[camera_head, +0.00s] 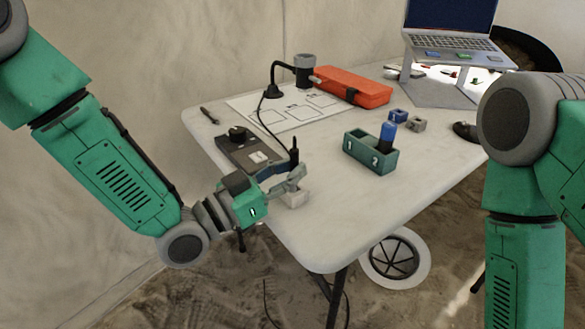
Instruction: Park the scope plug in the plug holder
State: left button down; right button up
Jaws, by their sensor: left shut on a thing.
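My left gripper (292,181) is over the near left edge of the white table. It is shut on a slim dark upright piece (294,157), which looks like the scope plug; a thin black cable seems to run from it back towards the scope. The scope (304,71), a grey and black device on a curved black arm, stands at the back. My right gripper is out of view; only its arm shows.
A dark flat device (247,152) lies behind the left gripper. Small blocks, an orange case (352,87) and a laptop (450,50) on a stand are farther back. The front middle table is clear.

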aim_at(292, 149)
pick_arm(q)
jog(key=shift+f+b, duration=1.1)
jog(key=shift+f, duration=0.55)
jog(key=c, duration=1.6)
grip_release()
jog(key=shift+s, duration=0.1)
jog(key=shift+o, duration=0.2)
notch_tip(292, 149, up, 10)
jog(key=shift+f, duration=0.15)
jog(key=shift+w, duration=0.2)
